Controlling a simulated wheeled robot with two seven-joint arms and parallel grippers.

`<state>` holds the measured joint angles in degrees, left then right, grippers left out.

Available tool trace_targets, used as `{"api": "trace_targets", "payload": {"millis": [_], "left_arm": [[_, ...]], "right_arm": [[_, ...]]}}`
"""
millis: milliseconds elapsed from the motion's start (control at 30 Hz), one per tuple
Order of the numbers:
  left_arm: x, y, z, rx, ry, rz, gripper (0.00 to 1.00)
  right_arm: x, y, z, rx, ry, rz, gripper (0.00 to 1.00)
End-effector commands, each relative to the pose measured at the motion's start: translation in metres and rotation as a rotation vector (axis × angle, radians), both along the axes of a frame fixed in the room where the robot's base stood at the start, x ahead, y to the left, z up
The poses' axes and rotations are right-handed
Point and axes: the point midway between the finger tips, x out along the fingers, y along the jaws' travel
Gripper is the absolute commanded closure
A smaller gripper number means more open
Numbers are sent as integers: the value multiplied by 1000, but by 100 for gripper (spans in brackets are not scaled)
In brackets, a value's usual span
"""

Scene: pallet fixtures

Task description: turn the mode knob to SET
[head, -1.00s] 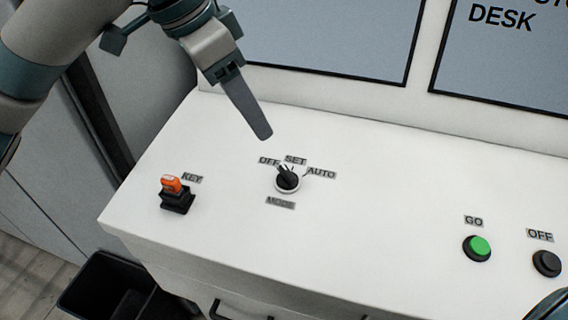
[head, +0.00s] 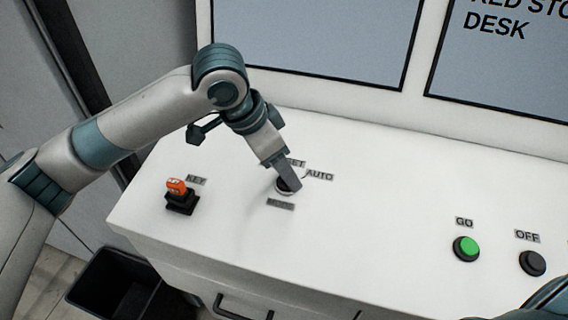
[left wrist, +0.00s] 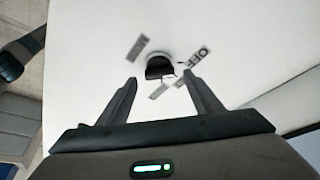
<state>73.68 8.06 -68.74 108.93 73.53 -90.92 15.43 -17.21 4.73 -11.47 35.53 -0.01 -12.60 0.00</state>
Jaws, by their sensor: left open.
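The mode knob (left wrist: 159,66) is a black knob on a white round base. The OFF label (left wrist: 201,57) shows there. In the head view the SET label (head: 297,162) is partly covered and AUTO (head: 320,176) is clear. I cannot tell where the knob points now.
An orange key (head: 176,186) stands in a black switch left of the knob. A green GO button (head: 466,248) and a black OFF button (head: 533,263) sit to the right. A black bin (head: 112,283) is below.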

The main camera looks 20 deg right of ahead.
Motion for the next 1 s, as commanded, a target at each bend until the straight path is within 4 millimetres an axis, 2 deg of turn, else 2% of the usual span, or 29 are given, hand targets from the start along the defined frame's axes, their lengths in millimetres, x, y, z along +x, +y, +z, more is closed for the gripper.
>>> {"api": "trace_targets", "payload": {"millis": [200,533,700,1000], "left_arm": [[1,-5,-14,1,1,1,41],[1,-6,-16,1,0,0,41],[1,-6,-16,1,0,0,81],[1,-6,-15,1,0,-14,82]], "right_arm": [[0,0,5,0,1,0,43],[0,1,4,1,1,0,43],[0,3,4,3,1,-2,43],[0,5,6,5,0,-3,43]]}}
